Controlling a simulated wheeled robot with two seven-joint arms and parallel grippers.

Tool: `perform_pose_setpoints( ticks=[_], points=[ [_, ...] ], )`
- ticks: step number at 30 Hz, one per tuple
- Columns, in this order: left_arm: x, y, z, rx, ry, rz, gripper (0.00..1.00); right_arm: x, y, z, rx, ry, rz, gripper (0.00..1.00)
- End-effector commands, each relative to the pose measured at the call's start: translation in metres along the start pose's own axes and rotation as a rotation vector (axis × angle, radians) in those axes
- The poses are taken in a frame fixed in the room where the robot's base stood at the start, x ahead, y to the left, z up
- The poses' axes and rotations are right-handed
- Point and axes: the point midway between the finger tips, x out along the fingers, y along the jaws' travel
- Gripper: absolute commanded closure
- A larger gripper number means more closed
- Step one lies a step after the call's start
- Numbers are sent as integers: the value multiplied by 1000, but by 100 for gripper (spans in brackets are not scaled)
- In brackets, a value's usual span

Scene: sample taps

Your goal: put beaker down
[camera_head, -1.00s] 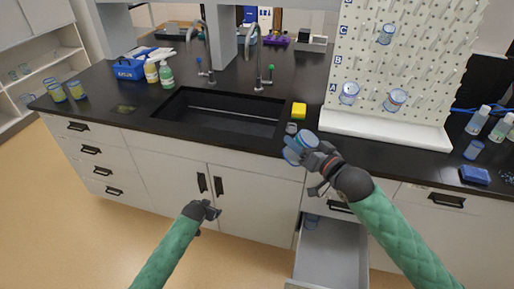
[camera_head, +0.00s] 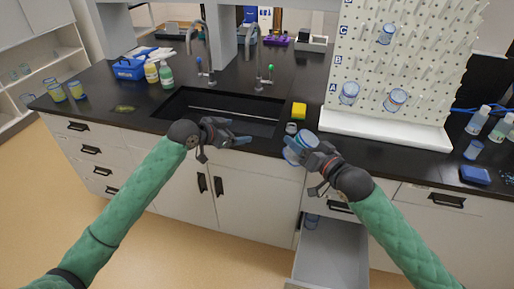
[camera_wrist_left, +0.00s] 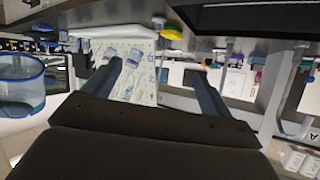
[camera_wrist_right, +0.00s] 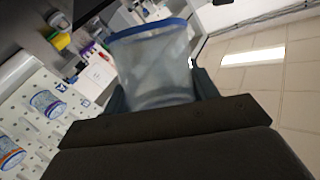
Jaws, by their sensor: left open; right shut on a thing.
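A clear beaker with a blue rim (camera_head: 297,149) is held by my right gripper (camera_head: 312,156) in front of the counter edge, right of the sink. In the right wrist view the beaker (camera_wrist_right: 155,65) fills the space between the fingers and looks empty. My left gripper (camera_head: 236,138) is open and empty over the sink's front edge, left of the beaker. In the left wrist view its two fingers (camera_wrist_left: 160,85) are apart, and the held beaker (camera_wrist_left: 20,85) shows at the left edge.
The black sink (camera_head: 215,115) has two taps behind it. A yellow sponge (camera_head: 299,110) lies right of it. A white pegboard (camera_head: 400,70) holds several beakers. A drawer (camera_head: 330,250) stands open below. Bottles and a blue basket (camera_head: 130,68) stand at the left.

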Motion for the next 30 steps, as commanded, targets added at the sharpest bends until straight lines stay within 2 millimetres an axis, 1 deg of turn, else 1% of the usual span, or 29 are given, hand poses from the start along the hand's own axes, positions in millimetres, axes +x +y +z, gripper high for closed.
perform_pose_setpoints(
  ticks=[1, 6, 9, 12, 15, 22, 26, 30],
  points=[
    [-9, 22, -10, 17, 12, 56, 16, 0, 0, 0, 0, 0, 0, 64],
    [-37, 92, -37, 72, 53, 249, 16, 0, 0, 0, 0, 0, 0, 64],
    [-55, 126, -49, 109, 80, 353, 16, 0, 0, 0, 0, 0, 0, 64],
    [-68, 148, -55, 148, 97, 436, 16, 0, 0, 0, 0, 0, 0, 64],
    [-71, 155, -52, 192, 100, 480, 16, 0, 0, 0, 0, 0, 0, 64],
    [-67, 157, -50, 261, 107, 479, 16, 0, 0, 0, 0, 0, 0, 64],
    [-58, 162, -51, 262, 108, 480, 16, 0, 0, 0, 0, 0, 0, 64],
    [-40, 171, -52, 261, 108, 479, 16, 0, 0, 0, 0, 0, 0, 64]
  ],
)
